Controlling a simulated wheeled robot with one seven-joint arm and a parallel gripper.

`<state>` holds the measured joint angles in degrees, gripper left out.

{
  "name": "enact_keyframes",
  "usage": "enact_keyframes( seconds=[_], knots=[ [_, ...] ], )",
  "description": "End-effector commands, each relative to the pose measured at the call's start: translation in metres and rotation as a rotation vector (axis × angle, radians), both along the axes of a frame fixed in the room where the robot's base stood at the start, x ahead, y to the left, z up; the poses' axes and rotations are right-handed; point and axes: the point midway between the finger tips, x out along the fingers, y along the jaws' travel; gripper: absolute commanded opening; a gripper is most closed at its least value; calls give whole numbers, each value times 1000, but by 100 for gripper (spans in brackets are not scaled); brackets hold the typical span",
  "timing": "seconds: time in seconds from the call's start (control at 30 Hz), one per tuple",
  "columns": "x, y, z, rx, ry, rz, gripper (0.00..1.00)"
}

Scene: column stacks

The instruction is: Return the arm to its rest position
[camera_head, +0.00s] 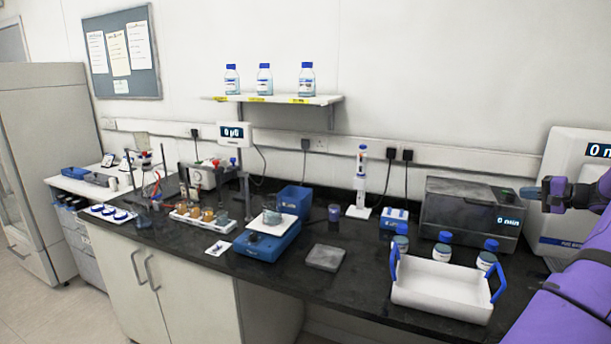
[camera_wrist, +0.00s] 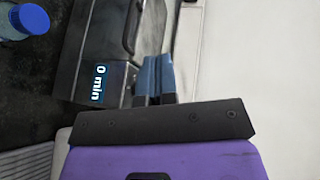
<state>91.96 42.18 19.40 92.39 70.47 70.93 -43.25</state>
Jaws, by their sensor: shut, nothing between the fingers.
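My gripper (camera_head: 532,192) is at the right edge of the head view, at the end of my purple arm. It is raised above the bench, in front of a white machine and to the right of the dark oven-like box (camera_head: 470,213). In the wrist view my gripper's blue fingers (camera_wrist: 156,76) are together with nothing between them. The dark box with its "0 min" display also shows in the wrist view (camera_wrist: 90,50).
A white tray with blue handles (camera_head: 440,287) stands at the bench's front right, with blue-capped bottles (camera_head: 442,248) behind it. A white machine (camera_head: 568,160) is behind my gripper. A blue hotplate-like device (camera_head: 262,244) and a rack of vessels (camera_head: 200,218) stand further left.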

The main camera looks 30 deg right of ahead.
Motion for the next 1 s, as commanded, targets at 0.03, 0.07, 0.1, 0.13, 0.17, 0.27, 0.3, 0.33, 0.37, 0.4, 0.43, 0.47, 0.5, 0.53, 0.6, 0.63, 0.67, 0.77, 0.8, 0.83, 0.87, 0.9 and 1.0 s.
enact_keyframes(
  seconds=[0.03,0.07,0.1,0.13,0.17,0.27,0.3,0.33,0.37,0.4,0.43,0.47,0.5,0.53,0.6,0.63,0.67,0.77,0.8,0.83,0.87,0.9,1.0],
  knots=[
    [2,2,1,0,2,4,0],
    [4,4,2,-2,6,9,0],
    [9,9,4,-5,16,22,0],
    [15,15,7,-8,25,34,0],
    [21,22,10,-14,38,50,0],
    [51,60,25,-37,105,129,0],
    [63,80,32,-50,137,167,0],
    [73,96,38,-61,163,196,0],
    [81,112,43,-74,190,225,0],
    [91,133,50,-91,226,260,0],
    [98,149,55,-104,250,286,0],
    [104,164,60,-119,275,312,0],
    [111,186,66,-139,308,346,0],
    [116,202,70,-155,331,370,0],
    [124,238,80,-195,384,420,0],
    [127,253,84,-212,407,443,0],
    [128,269,88,-231,427,463,0],
    [130,318,101,-299,493,525,0],
    [129,338,105,-328,517,550,0],
    [128,352,109,-349,534,565,0],
    [126,365,112,-370,552,582,0],
    [123,383,116,-402,572,601,0],
    [112,426,126,-481,618,647,0]
  ],
)
